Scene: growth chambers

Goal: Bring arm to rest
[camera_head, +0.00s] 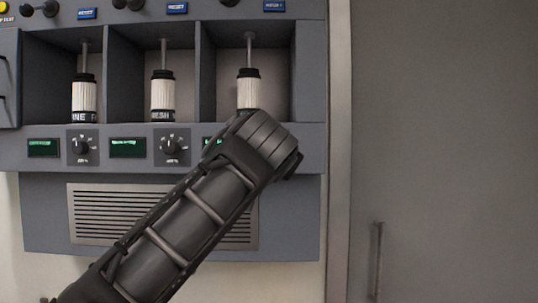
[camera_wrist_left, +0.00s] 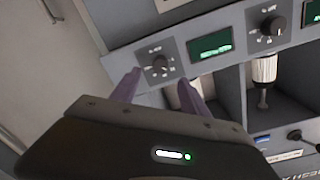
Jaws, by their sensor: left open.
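My left arm comes in from the lower left in the head view, and its wrist covers the lower front of the right-hand bay (camera_head: 280,75). The gripper itself is hidden there behind the wrist. In the wrist view my left gripper (camera_wrist_left: 156,78) shows two purple fingers spread apart, with nothing visibly clamped between them. A white canister with a black top (camera_head: 248,92) hangs upright in that bay, its lower end hidden by my wrist. In the wrist view a pale canister is partly hidden by the right finger; whether they touch I cannot tell. My right gripper is not seen.
Two similar canisters hang in the left bay (camera_head: 84,95) and middle bay (camera_head: 162,95). Dials (camera_head: 170,147) and green displays (camera_head: 128,147) line the panel below. A vent grille (camera_head: 110,213) lies under it. A grey door (camera_head: 440,130) with a vertical handle (camera_head: 376,260) stands at right.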

